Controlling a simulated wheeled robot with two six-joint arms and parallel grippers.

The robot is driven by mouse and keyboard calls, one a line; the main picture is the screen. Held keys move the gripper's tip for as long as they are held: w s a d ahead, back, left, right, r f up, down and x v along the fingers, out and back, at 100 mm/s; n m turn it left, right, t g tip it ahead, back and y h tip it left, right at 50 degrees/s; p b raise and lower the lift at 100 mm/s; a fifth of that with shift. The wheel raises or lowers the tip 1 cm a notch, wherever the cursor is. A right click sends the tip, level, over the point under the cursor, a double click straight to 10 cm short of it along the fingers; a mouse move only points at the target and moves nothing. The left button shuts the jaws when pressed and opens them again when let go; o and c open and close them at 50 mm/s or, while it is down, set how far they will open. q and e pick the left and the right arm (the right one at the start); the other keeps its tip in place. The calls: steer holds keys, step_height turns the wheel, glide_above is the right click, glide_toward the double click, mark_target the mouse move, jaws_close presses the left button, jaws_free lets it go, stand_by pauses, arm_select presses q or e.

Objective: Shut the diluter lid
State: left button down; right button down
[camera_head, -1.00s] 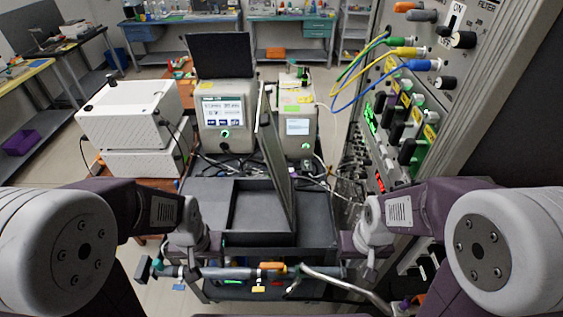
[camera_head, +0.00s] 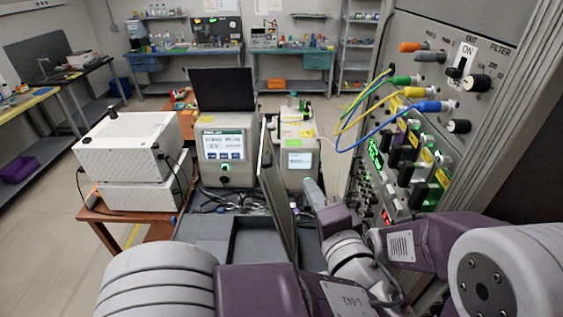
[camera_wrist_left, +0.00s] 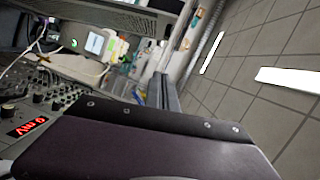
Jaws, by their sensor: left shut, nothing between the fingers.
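The diluter lid (camera_head: 276,195) is a thin dark panel. In the head view it stands nearly upright, almost edge-on, along the right side of the open dark diluter tray (camera_head: 233,240). My left arm reaches in from the lower left and crosses in front of the tray. My left gripper (camera_head: 313,188) is shut and empty, to the right of the lid. I cannot tell whether it touches the lid. The arm hides the tray's front part. My right arm comes in from the right, and its gripper is hidden. I cannot make out the lid in the left wrist view.
Two instruments with screens (camera_head: 222,150) (camera_head: 297,160) stand behind the tray, with cables in front. A white box unit (camera_head: 125,145) is at left. A tall rack (camera_head: 430,60) with knobs and coloured cables stands close on the right. The left wrist view shows a red display (camera_wrist_left: 27,127).

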arm_select(q)
steer(key=w+a+f+p, duration=0.1)
steer(key=w+a+p, duration=0.5)
steer(key=w, duration=0.3)
steer(key=shift+w+a+p, duration=0.15)
steer(key=shift+w+p, duration=0.1)
steer(key=shift+p, duration=0.35)
steer(key=shift+w, duration=0.1)
